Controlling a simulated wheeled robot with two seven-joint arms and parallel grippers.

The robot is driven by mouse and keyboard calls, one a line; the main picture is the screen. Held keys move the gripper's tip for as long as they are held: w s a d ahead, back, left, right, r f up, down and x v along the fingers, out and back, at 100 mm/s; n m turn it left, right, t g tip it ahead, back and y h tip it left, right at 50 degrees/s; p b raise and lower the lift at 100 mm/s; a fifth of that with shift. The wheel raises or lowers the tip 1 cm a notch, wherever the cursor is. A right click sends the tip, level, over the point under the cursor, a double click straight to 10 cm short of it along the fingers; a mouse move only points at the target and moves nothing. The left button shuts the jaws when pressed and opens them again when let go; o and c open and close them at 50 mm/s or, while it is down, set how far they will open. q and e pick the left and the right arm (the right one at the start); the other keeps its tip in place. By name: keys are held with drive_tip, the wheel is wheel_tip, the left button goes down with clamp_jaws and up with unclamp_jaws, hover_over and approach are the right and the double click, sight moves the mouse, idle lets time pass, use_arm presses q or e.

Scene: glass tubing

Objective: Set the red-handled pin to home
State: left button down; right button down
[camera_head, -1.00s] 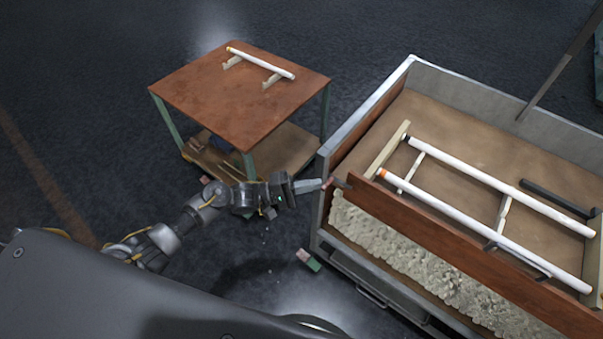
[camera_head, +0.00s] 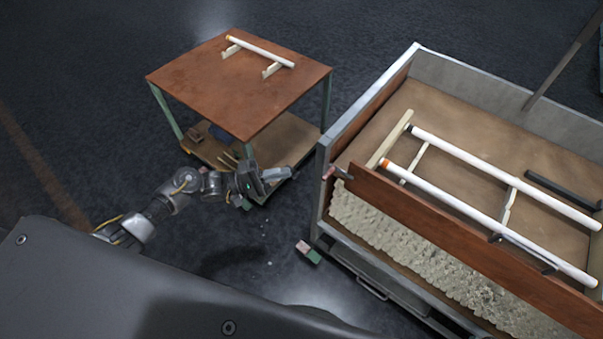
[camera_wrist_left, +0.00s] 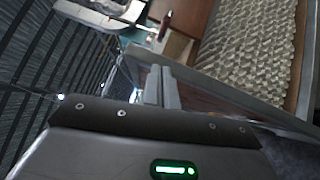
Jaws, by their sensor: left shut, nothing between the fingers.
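The red-handled pin (camera_head: 330,171) sits at the left corner of the large bin, at the end of the brown board (camera_head: 430,220). Its red end points left and its dark part reaches toward the board. A small red handle with a metal part, likely the same pin (camera_wrist_left: 164,24), shows near the top of the left wrist view. My left gripper (camera_head: 282,174) is shut and empty, left of the pin and apart from it. Its closed fingers (camera_wrist_left: 160,88) also show in the left wrist view. My right gripper is in neither view.
The grey-walled bin (camera_head: 500,75) holds white tubes (camera_head: 480,165) on pale supports and a strip of pale granules (camera_head: 400,240). A brown-topped cart (camera_head: 200,85) carrying one white tube stands behind my left arm. A pink-and-green block (camera_head: 309,252) lies on the floor.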

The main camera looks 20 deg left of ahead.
use_arm(q)
drive_tip(key=shift+v, duration=2.15)
